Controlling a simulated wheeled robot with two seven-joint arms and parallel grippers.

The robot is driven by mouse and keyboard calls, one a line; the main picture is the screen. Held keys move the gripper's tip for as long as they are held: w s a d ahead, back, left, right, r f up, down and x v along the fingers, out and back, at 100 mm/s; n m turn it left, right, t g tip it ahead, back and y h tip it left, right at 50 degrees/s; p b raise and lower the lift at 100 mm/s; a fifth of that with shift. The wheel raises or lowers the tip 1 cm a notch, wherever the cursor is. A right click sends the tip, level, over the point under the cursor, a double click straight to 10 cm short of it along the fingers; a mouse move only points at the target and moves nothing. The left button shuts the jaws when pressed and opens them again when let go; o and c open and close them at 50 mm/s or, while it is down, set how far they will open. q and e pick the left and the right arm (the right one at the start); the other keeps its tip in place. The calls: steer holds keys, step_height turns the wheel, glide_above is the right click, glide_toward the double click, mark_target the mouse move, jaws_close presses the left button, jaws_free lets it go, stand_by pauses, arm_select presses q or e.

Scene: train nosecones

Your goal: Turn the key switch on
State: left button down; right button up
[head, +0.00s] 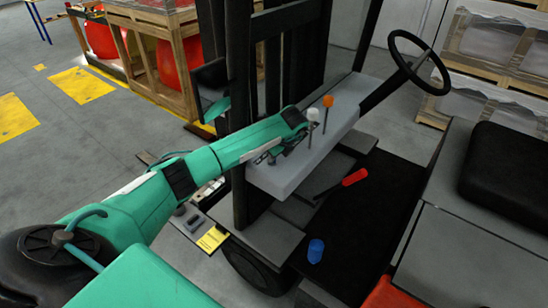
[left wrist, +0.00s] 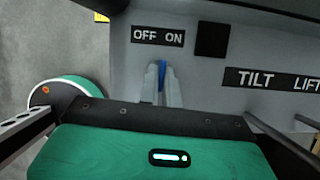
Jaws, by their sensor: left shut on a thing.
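The key switch has a blue key (left wrist: 162,76) below the "OFF ON" label (left wrist: 158,36) on the grey dash panel (left wrist: 130,52). My left gripper (left wrist: 162,88) is shut on the blue key, with its fingers on either side of it. The key's top edge points roughly up in the left wrist view, between the two words; its exact angle is hard to tell. My right gripper is not in view.
An orange-knobbed lever (head: 327,102) and a white-knobbed lever (head: 312,115) stand on the dash near my left gripper. The steering wheel (head: 420,62) is farther right. A red-handled lever (head: 354,177) and a blue object (head: 316,250) are lower down. A dark mast post (head: 239,110) stands beside my arm.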

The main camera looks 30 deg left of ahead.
arm_select(q)
steer(key=m+t+b, duration=0.1)
steer(key=m+b, duration=0.2)
steer(key=b, duration=0.1)
steer(key=m+t+h+b, duration=0.1)
steer(key=m+b, duration=0.3)
steer(key=m+t+h+b, duration=0.1)
steer(key=m+b, duration=0.2)
steer(key=b, duration=0.1)
steer(key=shift+s+a+f, duration=0.25)
steer(key=shift+s+f, duration=0.05)
steer(key=shift+s, duration=0.05)
steer(key=shift+a+r+m+t+h+b, duration=0.15)
steer(key=shift+m+h+b, duration=0.3)
steer(key=shift+m+b, duration=0.55)
steer(key=shift+d+r+m+t+h+b, duration=0.15)
steer(key=shift+m+h+b, duration=0.3)
steer(key=shift+m+b, duration=0.5)
steer(key=shift+a, duration=0.1)
steer(key=c, duration=1.6)
jaws_free()
steer(key=shift+r, duration=0.1)
